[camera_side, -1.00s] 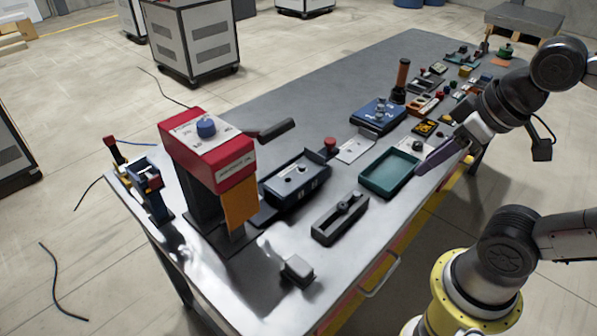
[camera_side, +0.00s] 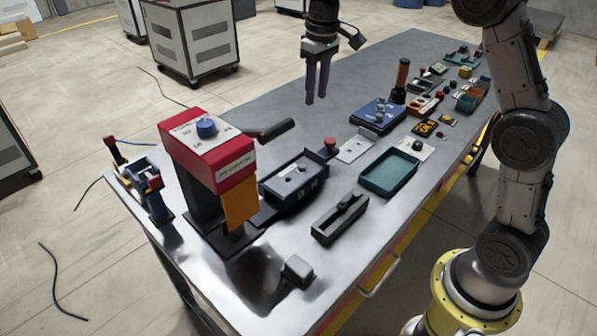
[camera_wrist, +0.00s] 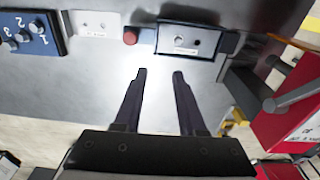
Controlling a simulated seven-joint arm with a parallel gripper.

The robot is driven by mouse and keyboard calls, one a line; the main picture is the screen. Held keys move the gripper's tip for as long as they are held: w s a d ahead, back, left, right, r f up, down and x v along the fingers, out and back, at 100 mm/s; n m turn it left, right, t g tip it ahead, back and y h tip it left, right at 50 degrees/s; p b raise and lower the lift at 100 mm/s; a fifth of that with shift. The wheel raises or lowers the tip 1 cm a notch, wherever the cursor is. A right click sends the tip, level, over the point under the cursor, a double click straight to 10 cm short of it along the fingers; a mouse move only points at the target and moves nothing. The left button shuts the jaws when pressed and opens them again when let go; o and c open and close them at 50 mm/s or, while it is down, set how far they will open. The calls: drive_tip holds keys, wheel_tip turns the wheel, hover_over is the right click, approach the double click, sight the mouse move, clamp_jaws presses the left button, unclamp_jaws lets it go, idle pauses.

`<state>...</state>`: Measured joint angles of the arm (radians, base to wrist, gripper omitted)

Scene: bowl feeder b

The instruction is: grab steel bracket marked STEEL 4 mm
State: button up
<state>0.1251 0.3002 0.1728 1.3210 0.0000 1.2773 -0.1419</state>
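My gripper (camera_side: 316,99) hangs fingers down above the far part of the grey table, clear of everything. In the wrist view my gripper (camera_wrist: 160,72) has a gap between its two dark fingers, with only bare table behind it. No STEEL 4 mm marking can be read in either view. A flat light-grey plate with small holes (camera_side: 354,149) lies between the blue box and the dark box; it also shows in the wrist view (camera_wrist: 95,24). I cannot tell whether this plate is the steel bracket.
A red-topped press (camera_side: 210,155) with a black handle stands at left. Near it are a dark box (camera_side: 294,180), a red button (camera_side: 330,143), a green tray (camera_side: 390,173) and a blue box with knobs (camera_side: 378,114). Small parts crowd the far right. The table's far left is bare.

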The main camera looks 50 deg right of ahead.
hover_over(295, 171)
drive_tip(key=d, duration=0.7)
wheel_tip(295, 171, down, 11)
drive_tip(key=shift+g, duration=0.4)
drive_tip(key=shift+s+a+f, duration=0.1)
drive_tip(key=shift+s+f, duration=0.05)
drive_tip(key=shift+f, duration=0.9)
drive_tip(key=shift+s+a+f, duration=0.15)
drive_tip(key=shift+s+f, duration=0.05)
drive_tip(key=shift+f, duration=0.85)
drive_tip(key=shift+s+a+f, duration=0.1)
drive_tip(key=shift+s+f, duration=0.05)
drive_tip(key=shift+f, duration=0.9)
clamp_jaws()
drive_tip(key=shift+w+r, duration=0.1)
